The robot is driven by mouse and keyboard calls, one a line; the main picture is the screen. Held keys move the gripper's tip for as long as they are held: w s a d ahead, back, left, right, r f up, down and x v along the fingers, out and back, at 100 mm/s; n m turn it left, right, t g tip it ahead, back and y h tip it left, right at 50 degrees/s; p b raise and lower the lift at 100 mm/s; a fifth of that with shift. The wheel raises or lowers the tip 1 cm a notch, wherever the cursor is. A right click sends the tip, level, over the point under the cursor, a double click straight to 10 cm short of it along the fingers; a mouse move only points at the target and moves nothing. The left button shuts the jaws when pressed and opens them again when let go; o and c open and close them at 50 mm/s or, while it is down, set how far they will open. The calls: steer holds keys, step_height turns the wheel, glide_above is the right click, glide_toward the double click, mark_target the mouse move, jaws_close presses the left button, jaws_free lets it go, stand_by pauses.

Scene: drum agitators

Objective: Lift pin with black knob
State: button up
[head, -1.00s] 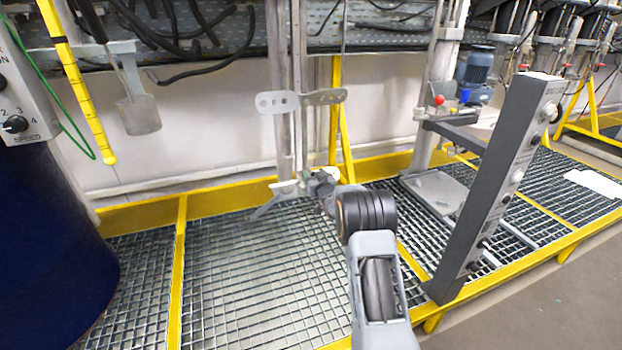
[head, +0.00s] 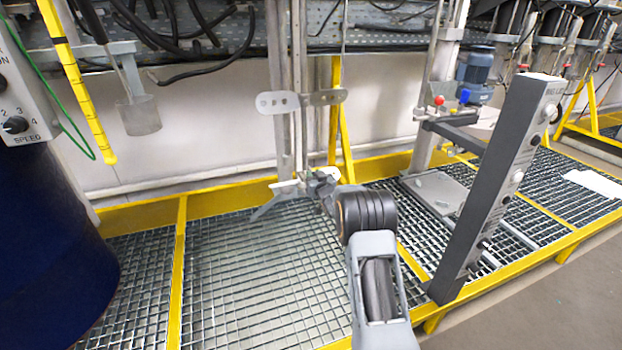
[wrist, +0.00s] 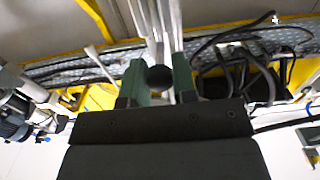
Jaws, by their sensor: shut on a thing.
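The black knob (wrist: 159,77) shows in the wrist view as a dark ball between the two green fingers of my gripper (wrist: 160,86). My gripper is shut on it. The pin below the knob is not clearly visible. In the head view my gripper (head: 300,184) is low at the foot of the grey vertical posts (head: 286,140), just above the grating. The knob cannot be made out in the head view.
A grey control column (head: 495,190) leans close on the right of my arm. A dark blue drum (head: 50,250) stands at the left. Flat metal plates (head: 277,102) stick out from the posts above my gripper. Yellow rails (head: 180,270) cross the open grating (head: 250,270).

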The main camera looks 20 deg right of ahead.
steer(key=shift+r, duration=0.2)
steer(key=shift+r+p, duration=0.45)
steer(key=shift+r, duration=0.4)
steer(key=o, duration=0.9)
steer(key=shift+f, duration=0.1)
steer(key=s+b, duration=0.1)
steer(key=s, duration=0.9)
